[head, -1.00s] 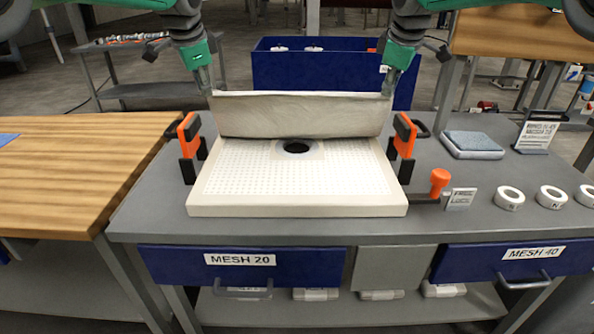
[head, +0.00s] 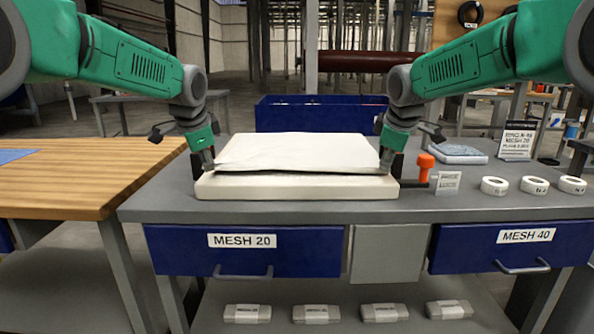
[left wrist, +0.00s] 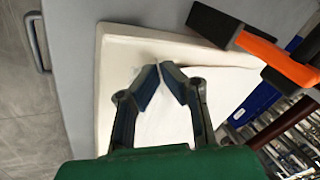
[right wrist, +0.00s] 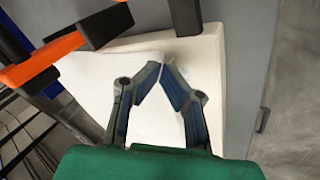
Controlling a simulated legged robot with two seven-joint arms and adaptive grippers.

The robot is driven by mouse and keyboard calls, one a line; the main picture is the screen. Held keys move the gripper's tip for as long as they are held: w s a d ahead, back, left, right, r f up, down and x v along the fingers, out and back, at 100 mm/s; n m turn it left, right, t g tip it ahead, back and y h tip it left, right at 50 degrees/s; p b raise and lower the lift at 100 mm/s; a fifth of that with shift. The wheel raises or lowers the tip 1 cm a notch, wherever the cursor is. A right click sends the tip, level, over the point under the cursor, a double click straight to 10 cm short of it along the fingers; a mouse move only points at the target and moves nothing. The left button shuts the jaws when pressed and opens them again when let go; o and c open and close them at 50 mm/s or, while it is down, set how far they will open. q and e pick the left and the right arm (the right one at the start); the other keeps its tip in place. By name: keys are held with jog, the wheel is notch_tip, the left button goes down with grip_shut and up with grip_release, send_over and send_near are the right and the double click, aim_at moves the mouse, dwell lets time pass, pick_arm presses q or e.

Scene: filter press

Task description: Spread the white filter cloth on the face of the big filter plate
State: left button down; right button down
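The white filter cloth (head: 297,148) lies spread over the big filter plate (head: 297,187), covering most of its face. Its near edge is slightly lifted above the plate's front part. My left gripper (head: 209,166) is at the cloth's near left corner and my right gripper (head: 386,164) at its near right corner. In the left wrist view, the fingers (left wrist: 160,67) are closed on the cloth's edge, just above the plate. In the right wrist view, the fingers (right wrist: 164,68) are likewise closed on the cloth. The plate's perforations and centre hole are hidden.
Orange-and-black clamps flank the plate; one shows in the left wrist view (left wrist: 262,48) and one in the right wrist view (right wrist: 45,60). An orange-knobbed lever (head: 426,163), a sign and white rings (head: 495,186) stand right. A grey-blue pad (head: 460,154) lies behind them.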

pick_arm(q)
jog(key=shift+s+a+f, duration=0.15)
jog(key=shift+s+f, duration=0.3)
jog(key=shift+f, duration=0.05)
pick_arm(e)
jog(key=shift+s+f, duration=0.45)
jog(key=shift+f, duration=0.05)
pick_arm(q)
jog(key=c, duration=1.4)
grip_release()
jog(key=shift+c, duration=0.2)
pick_arm(e)
jog(key=c, duration=1.4)
grip_release()
jog(key=shift+c, duration=0.2)
jog(key=shift+f, duration=0.1)
